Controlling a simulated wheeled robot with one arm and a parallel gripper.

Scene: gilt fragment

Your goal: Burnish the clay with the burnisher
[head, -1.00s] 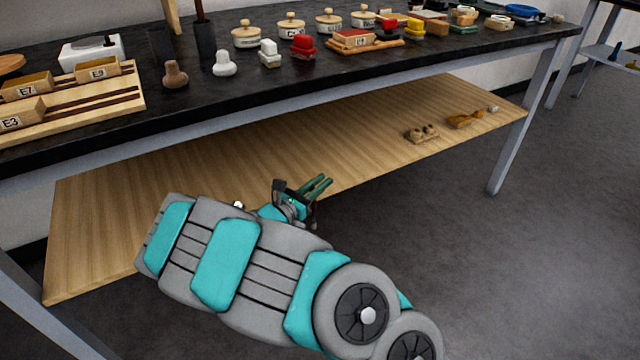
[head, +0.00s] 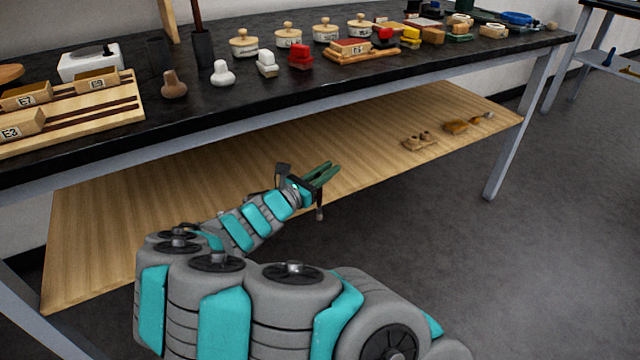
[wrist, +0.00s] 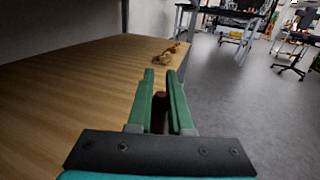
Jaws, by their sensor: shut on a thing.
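My gripper (head: 328,168) has green fingers and is over the front edge of the low wooden shelf, below the dark bench top. In the wrist view my gripper (wrist: 159,78) is shut on a dark reddish-brown handle (wrist: 159,113), which looks like the burnisher's. The rest of it is hidden; a small dark end (head: 319,213) hangs below my gripper in the head view. I cannot tell for certain which thing is the clay. A wooden tray (head: 345,58) with a block marked 19 stands on the bench, well above and behind my gripper.
The bench top (head: 220,98) holds lidded pots (head: 288,38), white, brown and red knobbed pieces, and a wooden rack (head: 130,112) of labelled boxes at left. Small wooden items (head: 420,140) lie on the low shelf (head: 120,215) at right. A bench leg (head: 508,150) stands at right; open floor lies in front.

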